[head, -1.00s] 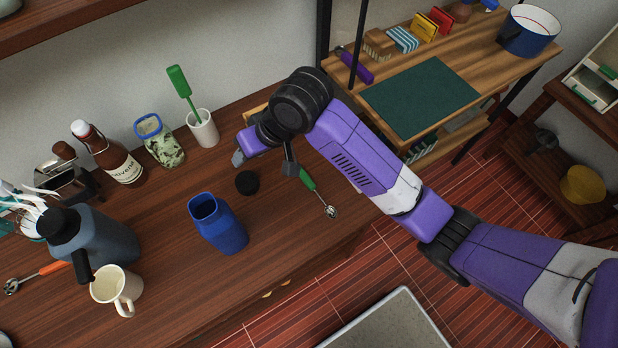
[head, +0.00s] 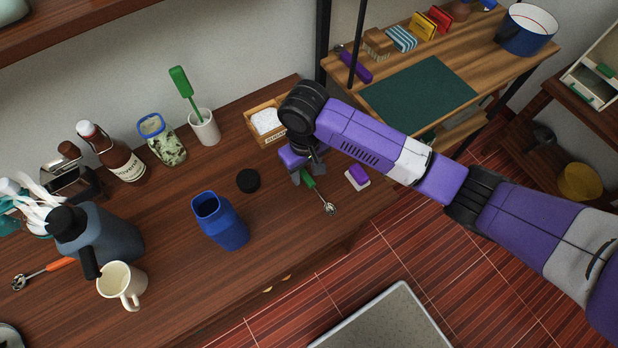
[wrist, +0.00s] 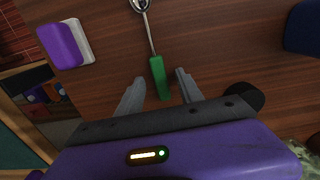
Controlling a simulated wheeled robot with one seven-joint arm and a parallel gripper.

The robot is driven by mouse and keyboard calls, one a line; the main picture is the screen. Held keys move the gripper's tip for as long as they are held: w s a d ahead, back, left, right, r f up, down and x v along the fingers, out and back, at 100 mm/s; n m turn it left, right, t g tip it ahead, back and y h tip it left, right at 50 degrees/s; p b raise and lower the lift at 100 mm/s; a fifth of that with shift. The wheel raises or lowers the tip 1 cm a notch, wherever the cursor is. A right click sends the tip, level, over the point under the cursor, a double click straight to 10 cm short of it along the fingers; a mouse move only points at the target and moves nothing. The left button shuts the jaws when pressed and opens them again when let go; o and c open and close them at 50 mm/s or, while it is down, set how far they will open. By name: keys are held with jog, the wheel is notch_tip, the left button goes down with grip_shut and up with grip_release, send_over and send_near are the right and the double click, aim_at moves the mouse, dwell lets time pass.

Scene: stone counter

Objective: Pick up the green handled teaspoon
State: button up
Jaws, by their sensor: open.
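The green handled teaspoon lies on the brown wooden counter, its green handle (head: 308,181) toward my gripper and its metal bowl (head: 329,208) toward the counter's front edge. In the wrist view the handle (wrist: 160,77) shows between the two fingers, with its end near the gripper body. My gripper (wrist: 158,86) is open, one finger on each side of the handle with gaps left. In the head view my gripper (head: 309,176) is over the handle end and partly hidden by my wrist. I cannot tell its exact height above the counter.
A purple and white block (head: 357,178) lies right of the spoon. A wooden box of white contents (head: 265,122) is behind.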

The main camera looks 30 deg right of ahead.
jog(key=shift+f, duration=0.35)
grip_shut()
jog(key=shift+r, duration=0.1)
notch_tip(320, 180, up, 20)
jog(key=p, duration=0.2)
jog(key=shift+p, duration=0.35)
dwell(0.6)
notch_tip(320, 180, down, 10)
jog(key=b, duration=0.3)
jog(key=shift+b, duration=0.35)
